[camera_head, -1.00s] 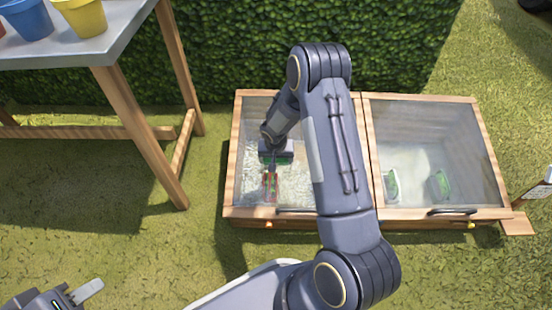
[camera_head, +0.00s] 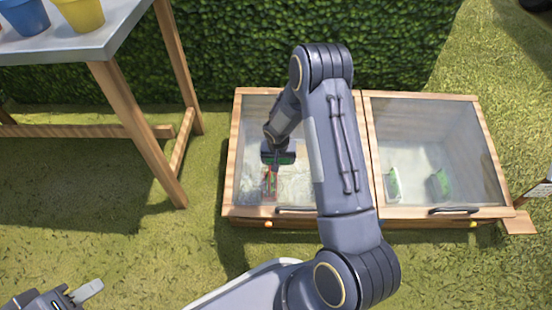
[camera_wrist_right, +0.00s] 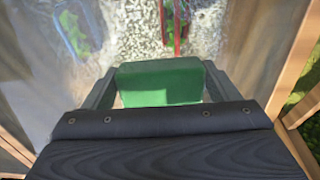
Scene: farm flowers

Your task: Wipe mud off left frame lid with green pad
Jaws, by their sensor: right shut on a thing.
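The left frame lid (camera_head: 251,116) is a wood-edged glass pane, partly hidden by my right arm. Pale speckled mud (camera_head: 293,182) covers part of its lower glass; it also shows in the right wrist view (camera_wrist_right: 136,38). My right gripper (camera_head: 277,157) is over the middle of this lid. In the right wrist view, it (camera_wrist_right: 160,88) is shut on the green pad (camera_wrist_right: 160,84), with a finger on each side. I cannot tell whether the pad touches the glass. My left gripper (camera_head: 80,296) is low at the left, partly cut off, well away from the lid.
The right frame lid (camera_head: 425,120) adjoins on the right, with green items behind its glass. A red item (camera_head: 270,181) shows at the left frame. A table (camera_head: 85,50) with pots stands at the left. A hedge (camera_head: 260,40) is behind; grass lies in front.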

